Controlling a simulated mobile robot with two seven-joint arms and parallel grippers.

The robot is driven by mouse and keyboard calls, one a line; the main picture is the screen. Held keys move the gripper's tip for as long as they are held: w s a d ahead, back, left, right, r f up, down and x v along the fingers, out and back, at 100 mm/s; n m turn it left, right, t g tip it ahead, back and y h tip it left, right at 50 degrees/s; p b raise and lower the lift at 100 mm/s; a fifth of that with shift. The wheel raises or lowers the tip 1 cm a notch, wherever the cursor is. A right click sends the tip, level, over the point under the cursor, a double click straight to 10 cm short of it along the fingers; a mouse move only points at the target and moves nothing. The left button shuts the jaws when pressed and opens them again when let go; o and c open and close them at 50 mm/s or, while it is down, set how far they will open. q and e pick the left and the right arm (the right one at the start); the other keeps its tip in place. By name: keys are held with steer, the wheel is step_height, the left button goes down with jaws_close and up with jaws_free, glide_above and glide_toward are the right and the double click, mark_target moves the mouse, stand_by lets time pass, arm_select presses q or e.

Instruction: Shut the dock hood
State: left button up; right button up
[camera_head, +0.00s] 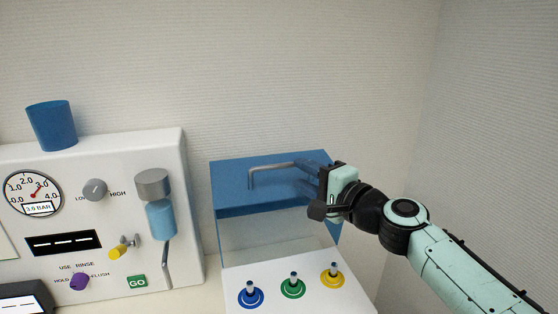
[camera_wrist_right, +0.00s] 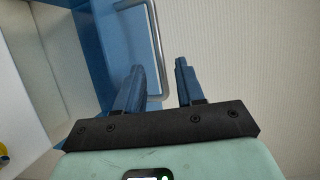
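The dock (camera_head: 300,264) is a white box with a blue hood (camera_head: 235,175) at its upper back. The hood stands raised, with an open gap under its lower edge showing a pale interior. A grey bar handle (camera_head: 272,165) is on the hood; it also shows in the right wrist view (camera_wrist_right: 156,40). My right gripper (camera_head: 314,181) is at the right end of the hood, close to the handle. In the right wrist view its two blue fingers (camera_wrist_right: 160,66) are apart, and the handle's bar appears between them. Whether they touch it is unclear. My left gripper is not in view.
Blue, green and yellow knobs (camera_head: 293,285) stand on the dock's front. Left of it is a white machine (camera_head: 120,160) with a gauge (camera_head: 33,193), a blue bottle (camera_head: 160,218) and a blue cup (camera_head: 52,125) on top. Walls close the back and right.

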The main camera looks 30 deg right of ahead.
mark_target(286, 166)
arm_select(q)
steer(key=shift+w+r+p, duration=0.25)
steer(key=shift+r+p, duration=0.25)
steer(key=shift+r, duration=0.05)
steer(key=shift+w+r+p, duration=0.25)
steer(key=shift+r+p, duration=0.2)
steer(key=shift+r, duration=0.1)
arm_select(e)
steer(key=w, duration=0.3)
steer(key=w+a, duration=0.1)
steer(key=w, duration=0.4)
steer(key=shift+w+a+f, duration=0.2)
steer(key=shift+w, duration=0.1)
jaws_close()
